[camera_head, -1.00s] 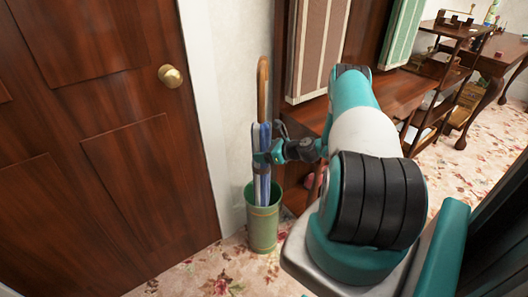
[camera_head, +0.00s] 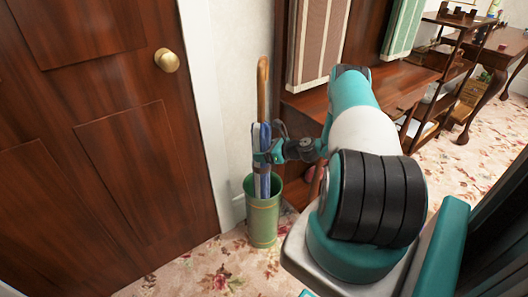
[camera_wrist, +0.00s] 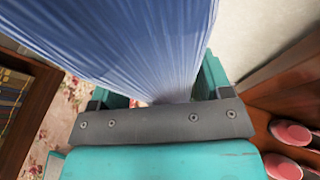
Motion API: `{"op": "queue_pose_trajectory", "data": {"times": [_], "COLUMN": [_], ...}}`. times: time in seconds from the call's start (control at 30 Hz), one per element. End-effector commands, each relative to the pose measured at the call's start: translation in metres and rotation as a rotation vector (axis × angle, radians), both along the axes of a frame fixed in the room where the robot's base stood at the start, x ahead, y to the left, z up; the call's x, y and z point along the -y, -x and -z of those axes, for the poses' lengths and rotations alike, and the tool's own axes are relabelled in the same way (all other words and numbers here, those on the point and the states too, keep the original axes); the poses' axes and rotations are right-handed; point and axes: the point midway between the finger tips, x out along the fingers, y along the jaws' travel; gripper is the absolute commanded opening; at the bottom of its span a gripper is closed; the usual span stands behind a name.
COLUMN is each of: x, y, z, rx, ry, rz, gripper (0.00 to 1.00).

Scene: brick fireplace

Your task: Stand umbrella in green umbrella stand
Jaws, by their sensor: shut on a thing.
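The umbrella (camera_head: 257,135) has a blue and white folded canopy and a brown wooden handle. It stands nearly upright, handle up, with its lower part inside the green umbrella stand (camera_head: 262,217). My gripper (camera_head: 262,158) is shut on the umbrella's canopy, above the stand's rim. In the wrist view the blue canopy (camera_wrist: 140,40) fills the top middle, between the fingers of my gripper (camera_wrist: 160,105). The umbrella's tip is hidden inside the stand, so I cannot tell whether it touches the bottom.
A brown door (camera_head: 90,150) with a brass knob (camera_head: 167,60) is left of the stand. A wooden cabinet (camera_head: 305,110) stands behind my arm. Shelves (camera_head: 440,85) and a desk (camera_head: 500,50) are at the far right. Flowered carpet (camera_head: 200,270) lies clear in front.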

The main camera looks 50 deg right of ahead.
Motion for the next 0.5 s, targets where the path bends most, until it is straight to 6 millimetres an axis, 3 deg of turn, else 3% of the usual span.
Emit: {"op": "queue_pose_trajectory", "data": {"times": [0.07, 0.1, 0.2, 0.5], "x": [0.0002, 0.0002, 0.0001, 0.0013], "y": [-0.0003, -0.0003, -0.0003, 0.0047], "z": [-0.0011, -0.001, -0.0008, -0.0016], "rx": [0.002, 0.002, 0.001, -0.001], "ry": [0.0, 0.0, 0.0, -0.001], "rz": [0.0, 0.0, 0.0, 0.002], "gripper": [0.33, 0.81, 1.0, 1.0]}}
